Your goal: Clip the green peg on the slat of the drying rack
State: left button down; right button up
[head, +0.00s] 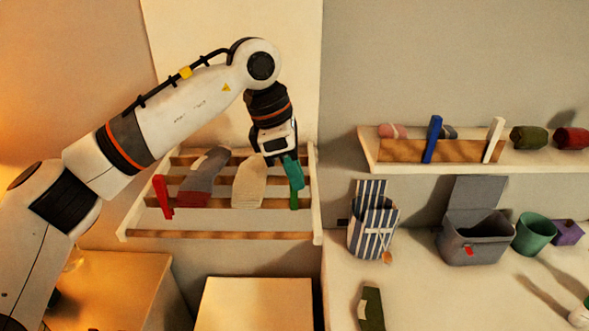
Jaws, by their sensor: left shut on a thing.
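The drying rack (220,236) is a pale wooden frame with several brown slats, mounted on the wall left of centre. My left gripper (277,157) points down at the rack's right part and is shut on the green peg (293,172). The peg hangs down at the right end of the slats, and its lower part overlaps a middle slat in the picture. I cannot tell whether its jaws are around that slat. My right gripper is out of view.
On the rack are a red peg (163,196), a grey-red sock (202,180) and a cream sock (249,182). A wall shelf (450,164) at right holds blue and white pegs and rolled socks. Below stand a striped bag (372,225), grey box (474,243) and green cup (534,232).

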pick_arm(q)
jog(key=shift+f+b, duration=0.9)
jog(key=shift+f, duration=0.4)
jog(key=c, duration=1.3)
grip_release()
jog(key=shift+r, duration=0.1)
jog(key=b+v, duration=0.1)
jog(key=v, duration=1.1)
